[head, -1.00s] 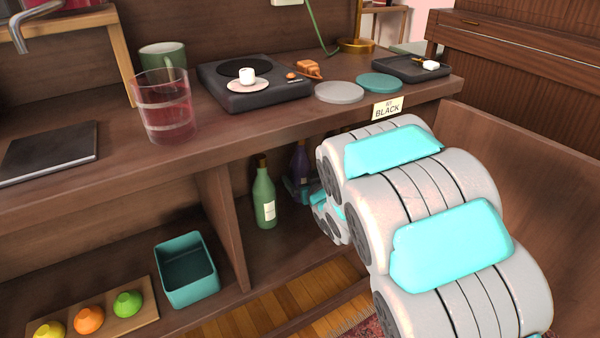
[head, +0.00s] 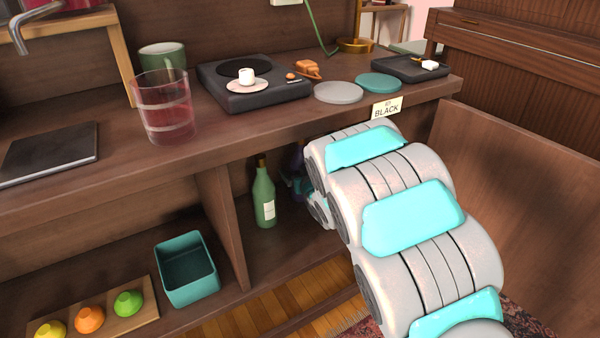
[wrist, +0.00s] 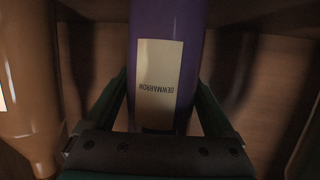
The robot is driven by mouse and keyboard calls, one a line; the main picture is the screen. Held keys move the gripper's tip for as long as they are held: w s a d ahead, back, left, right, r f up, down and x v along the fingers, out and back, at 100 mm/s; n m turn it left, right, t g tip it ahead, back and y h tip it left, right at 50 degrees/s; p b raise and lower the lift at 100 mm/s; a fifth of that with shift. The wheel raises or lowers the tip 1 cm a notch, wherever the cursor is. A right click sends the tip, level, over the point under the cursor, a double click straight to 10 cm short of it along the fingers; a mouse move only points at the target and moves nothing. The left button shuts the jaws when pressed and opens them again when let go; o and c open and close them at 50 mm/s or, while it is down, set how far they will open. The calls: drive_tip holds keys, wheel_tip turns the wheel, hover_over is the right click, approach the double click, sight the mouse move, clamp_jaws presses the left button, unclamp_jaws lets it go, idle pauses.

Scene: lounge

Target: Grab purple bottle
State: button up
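The purple bottle (wrist: 193,60) fills the middle of the wrist view. Its pale label reads upside down there. My gripper (wrist: 164,82) has one dark green finger on each side of the bottle. The fingers are spread around it, and I cannot tell whether they touch it. In the head view only a sliver of the purple bottle (head: 297,157) shows in the lower shelf bay. My arm hides most of it and of the gripper there.
A green bottle (head: 264,195) stands just left of my arm. An orange-brown bottle (wrist: 28,75) is close beside the gripper in the wrist view. The shelf top (head: 235,128) hangs over the bay, and a divider (head: 222,220) bounds it on the left.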

clamp_jaws()
idle(0.5)
